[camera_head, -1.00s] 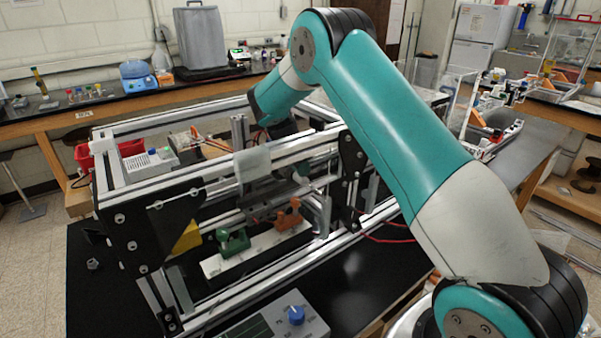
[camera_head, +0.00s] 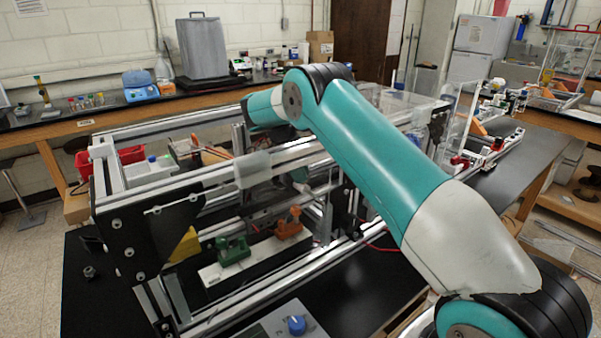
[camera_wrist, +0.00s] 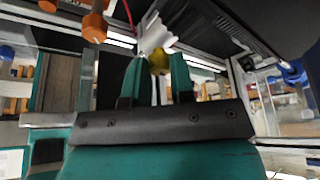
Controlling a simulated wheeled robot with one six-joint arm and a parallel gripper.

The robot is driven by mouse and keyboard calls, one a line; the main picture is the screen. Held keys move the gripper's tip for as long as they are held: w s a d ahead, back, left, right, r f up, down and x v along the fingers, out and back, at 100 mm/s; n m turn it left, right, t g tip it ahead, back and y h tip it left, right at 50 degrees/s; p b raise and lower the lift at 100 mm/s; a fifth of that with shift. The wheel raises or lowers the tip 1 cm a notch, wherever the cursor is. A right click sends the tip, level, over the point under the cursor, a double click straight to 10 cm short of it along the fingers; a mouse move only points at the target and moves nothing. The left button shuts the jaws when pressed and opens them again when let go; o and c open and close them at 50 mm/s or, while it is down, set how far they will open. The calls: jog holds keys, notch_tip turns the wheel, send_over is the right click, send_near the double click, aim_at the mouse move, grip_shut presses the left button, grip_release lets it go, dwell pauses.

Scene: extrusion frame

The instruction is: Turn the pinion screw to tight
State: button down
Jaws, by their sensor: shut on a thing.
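In the wrist view, my gripper (camera_wrist: 158,78) has its two teal fingers on either side of a small yellow knob (camera_wrist: 159,62), which looks like the pinion screw. The fingers are shut on it. A white, ridged part (camera_wrist: 153,35) sits just beyond the knob and seems joined to it. The screw's shaft and any tightness marking cannot be made out. In the head view, my gripper and the screw are hidden behind my arm and the frame.
The aluminium extrusion frame (camera_head: 287,155) surrounds the work area, with rails close by. A green clamp (camera_head: 233,250) and an orange clamp (camera_head: 290,224) stand on a white bar inside it; an orange piece also shows in the wrist view (camera_wrist: 95,26). A blue-knobbed box (camera_head: 297,325) stands in front.

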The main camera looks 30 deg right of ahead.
dwell(0.3)
jog(key=c, duration=1)
grip_release()
jog(key=shift+r, duration=0.15)
notch_tip(320, 180, up, 20)
jog(key=p, duration=1.7)
jog(key=shift+p, duration=0.35)
